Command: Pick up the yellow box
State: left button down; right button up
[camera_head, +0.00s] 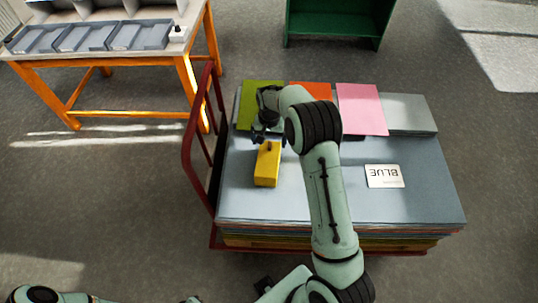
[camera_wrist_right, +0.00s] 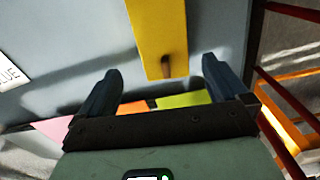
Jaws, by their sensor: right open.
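The yellow box (camera_head: 267,172) lies on the grey-blue sheet stack, left of its middle in the head view. A small dark mark or slot shows near its far end. In the right wrist view the yellow box (camera_wrist_right: 157,25) runs in from the top edge, its near end between the finger lines. My right gripper (camera_head: 269,139) is at the box's far end, with fingers open on either side. In the wrist view the gripper (camera_wrist_right: 161,68) shows a gap between each finger and the box; I cannot tell its height exactly.
The stack (camera_head: 330,205) rests on a cart with a red rail (camera_head: 190,140) at left. Green (camera_head: 247,112), orange and pink (camera_head: 362,108) sheets lie at its far side. A white BLUE card (camera_head: 384,176) lies right. An orange-legged table (camera_head: 100,65) with trays stands back left.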

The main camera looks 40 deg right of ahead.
aim_at(268, 158)
jog(key=f, duration=0.7)
jog(key=shift+s+a+f, duration=0.1)
jog(key=shift+a+f, duration=0.1)
jog(key=shift+f, duration=0.1)
jog(key=shift+s+a+f+p, duration=0.1)
jog(key=shift+a+f+p, duration=0.1)
jog(key=shift+f, duration=1.1)
jog(key=shift+a+f+p, duration=0.1)
jog(key=shift+f+p, duration=0.05)
jog(key=shift+f, duration=1.15)
jog(key=c, duration=0.7)
